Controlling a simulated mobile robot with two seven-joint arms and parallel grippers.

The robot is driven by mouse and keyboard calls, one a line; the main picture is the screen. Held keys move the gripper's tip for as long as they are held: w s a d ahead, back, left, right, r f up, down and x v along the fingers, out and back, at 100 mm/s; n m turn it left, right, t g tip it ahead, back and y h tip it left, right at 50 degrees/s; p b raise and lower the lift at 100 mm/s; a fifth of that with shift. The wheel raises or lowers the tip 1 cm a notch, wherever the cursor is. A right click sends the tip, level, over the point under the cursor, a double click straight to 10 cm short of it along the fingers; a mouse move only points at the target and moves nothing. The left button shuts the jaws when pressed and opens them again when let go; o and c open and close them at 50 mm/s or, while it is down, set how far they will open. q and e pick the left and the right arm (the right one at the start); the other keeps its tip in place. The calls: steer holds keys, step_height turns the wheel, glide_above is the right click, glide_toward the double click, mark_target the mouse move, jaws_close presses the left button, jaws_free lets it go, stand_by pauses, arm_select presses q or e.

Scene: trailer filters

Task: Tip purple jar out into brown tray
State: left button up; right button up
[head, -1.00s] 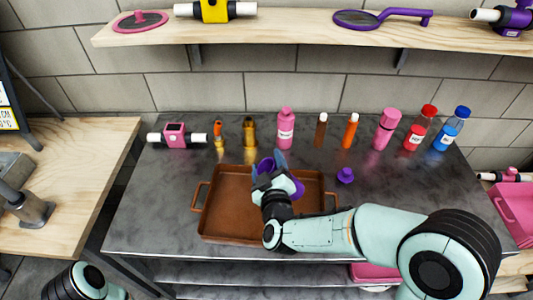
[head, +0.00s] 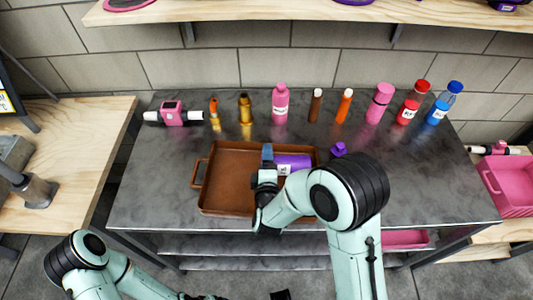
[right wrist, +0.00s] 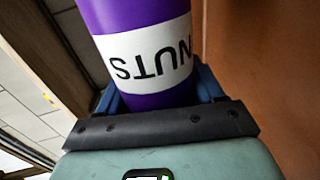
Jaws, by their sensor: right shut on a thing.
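The purple jar (head: 294,162) lies on its side in the air over the right part of the brown tray (head: 226,190). My right gripper (head: 269,164) is shut around it. In the right wrist view the jar (right wrist: 115,15) shows a white label reading NUTS, upside down, between the fingers (right wrist: 158,92). The jar's mouth cannot be made out, and no contents show on the bare tray floor. My right arm hides the tray's front right part. My left arm (head: 85,258) is low at the left; its gripper does not show.
A purple lid (head: 338,149) lies on the grey table right of the tray. Several bottles and jars stand along the back, including a pink bottle (head: 280,103) and a red-lidded jar (head: 408,110). A pink crate (head: 510,190) is at the far right.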

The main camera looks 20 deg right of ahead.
steer(key=n+p, duration=0.1)
steer(key=f+n+h+p, duration=0.1)
steer(key=n, duration=0.1)
steer(key=shift+w+f, duration=0.1)
steer(key=shift+w, duration=0.05)
steer(key=n+h+p, duration=0.1)
steer(key=n+p, duration=0.1)
steer(key=n, duration=0.1)
steer(key=shift+a+f+p, duration=0.1)
steer(key=shift+f+p, duration=0.1)
steer(key=shift+p, duration=0.1)
arm_select(q)
steer(key=w+r, duration=0.4)
steer(key=r, duration=0.3)
steer(key=shift+w, duration=0.4)
arm_select(e)
steer(key=shift+f+n, duration=0.15)
steer(key=shift+n, duration=0.35)
steer(key=shift+r+p, duration=1.35)
steer(key=shift+r, duration=0.75)
arm_select(q)
steer(key=shift+t, duration=0.5)
steer(key=shift+w+r, duration=1.55)
steer(key=shift+w, duration=0.2)
arm_select(e)
steer(key=shift+r, duration=0.9)
steer(key=shift+f, duration=0.1)
